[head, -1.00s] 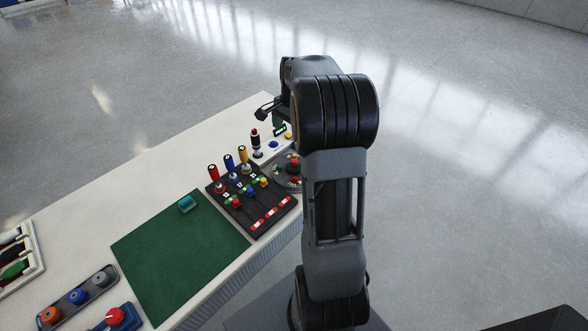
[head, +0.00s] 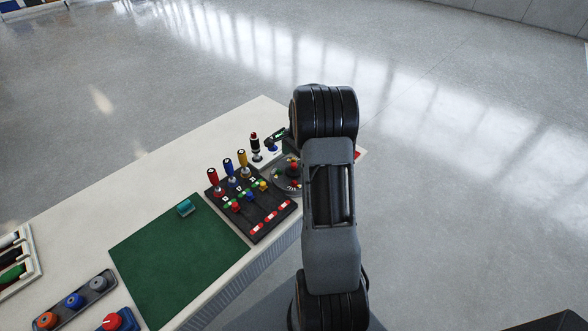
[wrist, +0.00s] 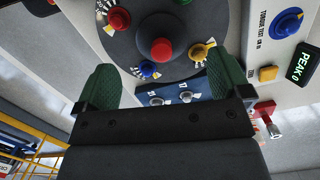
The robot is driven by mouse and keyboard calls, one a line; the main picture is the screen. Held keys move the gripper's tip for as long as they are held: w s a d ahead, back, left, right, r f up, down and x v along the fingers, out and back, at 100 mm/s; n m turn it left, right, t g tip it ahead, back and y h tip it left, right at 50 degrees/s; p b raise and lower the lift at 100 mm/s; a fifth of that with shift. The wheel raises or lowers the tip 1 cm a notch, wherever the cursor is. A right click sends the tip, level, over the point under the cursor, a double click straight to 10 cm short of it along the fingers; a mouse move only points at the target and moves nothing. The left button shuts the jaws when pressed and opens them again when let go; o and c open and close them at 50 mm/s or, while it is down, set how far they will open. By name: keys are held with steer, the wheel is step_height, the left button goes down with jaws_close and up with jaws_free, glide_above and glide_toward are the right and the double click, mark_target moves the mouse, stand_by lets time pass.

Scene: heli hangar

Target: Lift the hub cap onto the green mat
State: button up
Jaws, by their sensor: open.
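The hub cap looks to be the round red piece (wrist: 162,50) in the middle of a dark grey disc (wrist: 125,50) in the wrist view. The disc, ringed by red, blue and yellow knobs, also shows beside my arm in the head view (head: 280,185). My gripper (wrist: 162,82) is open, with its green fingers apart and nothing between them. In the wrist view the red piece appears beyond the gap between the fingertips. In the head view my arm hides most of the gripper. The green mat (head: 180,260) lies flat on the bench, left of the disc.
A dark panel (head: 250,215) with levers and coloured knobs stands between mat and disc. A teal block (head: 184,208) sits at the mat's far edge. A torque test box (wrist: 285,40) is close to the right finger. A three-knob strip (head: 75,300) lies left of the mat.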

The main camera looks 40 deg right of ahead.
mark_target(294, 164)
steer(key=shift+w+a+f, duration=0.1)
steer(key=shift+a+f, duration=0.05)
steer(key=shift+f, duration=1)
steer(key=shift+a+f, duration=0.1)
steer(key=shift+f, duration=1)
steer(key=shift+c, duration=0.2)
steer(key=c, duration=1)
steer(key=shift+o, duration=0.2)
steer(key=shift+r, duration=0.2)
